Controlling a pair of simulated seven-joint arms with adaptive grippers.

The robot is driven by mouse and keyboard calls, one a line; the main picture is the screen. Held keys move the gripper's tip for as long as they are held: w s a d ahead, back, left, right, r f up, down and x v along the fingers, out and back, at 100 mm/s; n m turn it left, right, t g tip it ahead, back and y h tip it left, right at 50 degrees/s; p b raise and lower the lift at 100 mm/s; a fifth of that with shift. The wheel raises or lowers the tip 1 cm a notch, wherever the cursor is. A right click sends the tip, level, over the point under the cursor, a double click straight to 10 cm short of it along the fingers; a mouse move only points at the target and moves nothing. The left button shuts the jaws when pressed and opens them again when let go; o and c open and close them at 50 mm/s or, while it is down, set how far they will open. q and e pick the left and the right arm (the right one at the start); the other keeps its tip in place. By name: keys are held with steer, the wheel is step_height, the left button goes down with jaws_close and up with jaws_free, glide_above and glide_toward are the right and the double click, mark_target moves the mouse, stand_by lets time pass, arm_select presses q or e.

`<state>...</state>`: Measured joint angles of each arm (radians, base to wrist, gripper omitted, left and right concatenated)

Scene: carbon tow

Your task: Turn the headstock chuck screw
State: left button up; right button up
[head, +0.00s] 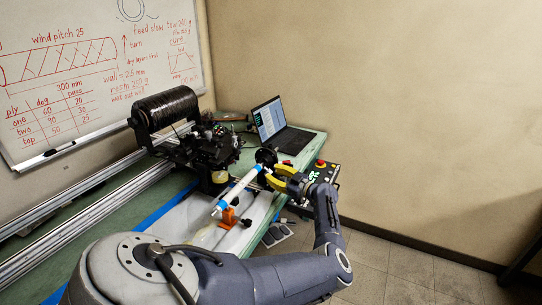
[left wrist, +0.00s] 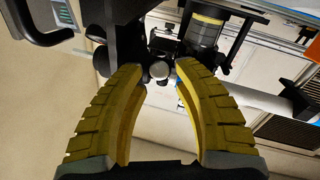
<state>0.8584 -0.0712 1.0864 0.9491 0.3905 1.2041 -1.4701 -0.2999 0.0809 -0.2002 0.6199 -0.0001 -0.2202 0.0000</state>
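The dark headstock chuck (head: 266,156) stands near the table's right side, at the far end of a white rod with blue bands (head: 237,190). My left gripper (head: 279,178) has yellow fingers and is right beside the chuck. In the left wrist view, the fingers (left wrist: 159,72) are spread, with a small round silver screw head (left wrist: 159,70) showing between their tips. Gaps show on both sides of it, and I cannot tell how far it is in depth. Black chuck parts lie just beyond the tips. My right gripper is in neither view.
A black tow spool (head: 165,107) sits on a carriage (head: 208,148) left of the chuck. An open laptop (head: 278,125) stands behind. A control box with a red button (head: 320,163) is close to the right of my gripper. An orange part (head: 228,217) is below the rod.

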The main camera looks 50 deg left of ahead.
arm_select(q)
steer(key=shift+s+a, duration=0.15)
steer(key=shift+a, duration=0.6)
steer(key=shift+c, duration=0.5)
jaws_close()
